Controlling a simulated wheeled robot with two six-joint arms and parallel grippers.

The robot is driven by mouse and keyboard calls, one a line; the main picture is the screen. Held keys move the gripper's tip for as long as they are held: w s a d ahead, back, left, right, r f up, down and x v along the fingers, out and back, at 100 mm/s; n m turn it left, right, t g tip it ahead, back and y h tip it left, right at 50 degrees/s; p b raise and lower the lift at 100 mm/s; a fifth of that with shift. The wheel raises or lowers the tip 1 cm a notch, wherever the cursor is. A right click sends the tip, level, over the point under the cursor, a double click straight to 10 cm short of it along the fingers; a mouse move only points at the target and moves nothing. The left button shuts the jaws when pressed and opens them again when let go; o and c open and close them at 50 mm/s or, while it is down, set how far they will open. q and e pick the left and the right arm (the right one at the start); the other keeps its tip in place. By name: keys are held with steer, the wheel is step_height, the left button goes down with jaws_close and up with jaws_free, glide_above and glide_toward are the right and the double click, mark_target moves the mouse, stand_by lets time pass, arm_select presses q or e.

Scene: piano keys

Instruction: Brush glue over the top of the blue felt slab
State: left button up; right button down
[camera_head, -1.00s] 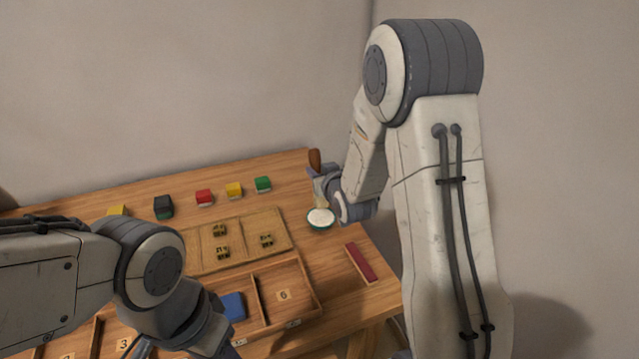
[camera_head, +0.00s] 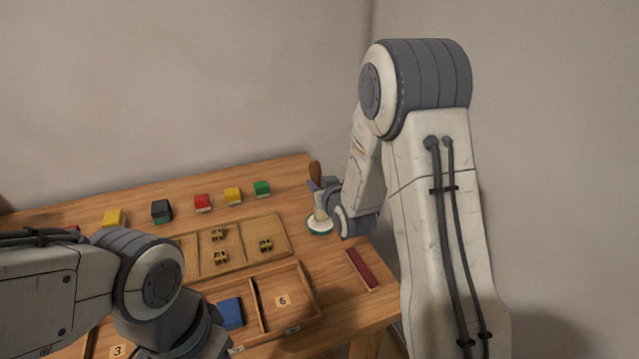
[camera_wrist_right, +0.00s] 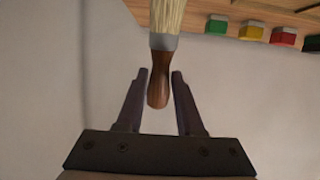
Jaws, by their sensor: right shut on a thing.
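The blue felt slab (camera_head: 230,313) lies in a compartment of the wooden tray in the head view, just right of my left wrist. My right gripper (camera_head: 322,190) is shut on a brush with a brown wooden handle (camera_head: 315,171). The brush is upright, bristles down, with its tip at the round dish of white glue (camera_head: 319,226). I cannot tell how deep the tip sits. The right wrist view shows the brush's pale bristles (camera_wrist_right: 167,15) and its handle between the fingers of the gripper (camera_wrist_right: 160,80). My left gripper's fingers are out of view.
A compartment marked 6 (camera_head: 283,293) is empty beside the slab. Behind is a shallow tray with small brass pieces (camera_head: 220,257). Coloured blocks, such as a green one (camera_head: 262,188), line the back. A dark red strip (camera_head: 362,268) lies near the right edge.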

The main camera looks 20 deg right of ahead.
mark_target(319, 164)
steer(key=shift+f+b, duration=0.7)
steer(key=shift+b, duration=0.05)
stand_by(1.8)
steer(key=shift+r, duration=0.1)
steer(key=shift+r+p, duration=2.5)
steer(key=shift+r, duration=1.1)
steer(key=shift+f, duration=0.1)
